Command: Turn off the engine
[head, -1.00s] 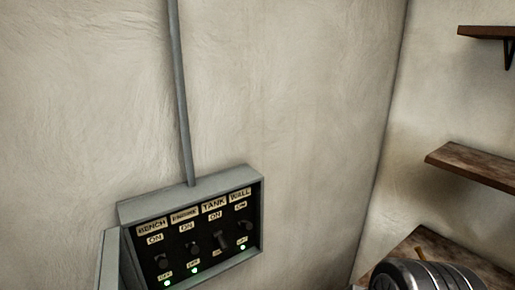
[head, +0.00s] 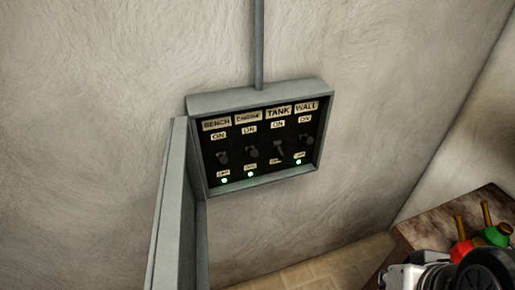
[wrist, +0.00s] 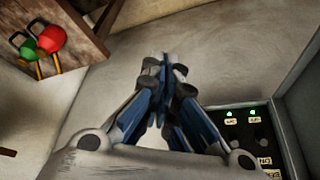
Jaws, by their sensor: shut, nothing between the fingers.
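A grey switch panel (head: 191,104) with its door (head: 170,205) open to the left is on the wall in the head view. Its labels read BENCH, ENGINE, TANK and WALL. The engine switch (head: 252,152) is second from the left, with a lit green lamp (head: 250,174) below it. The bench and wall columns also have lit green lamps; the tank lever (head: 279,150) looks different, with no lit lamp visible. My gripper (wrist: 164,68) is shut and empty in the wrist view. Part of the panel (wrist: 240,140) shows there upside down, beside the gripper; my gripper hides some of it.
A wooden table (head: 415,232) stands at the lower right with a red item (head: 461,251) and a green item (head: 497,234), both with wooden handles. A conduit (head: 258,45) runs up from the panel. The wall around the panel is bare.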

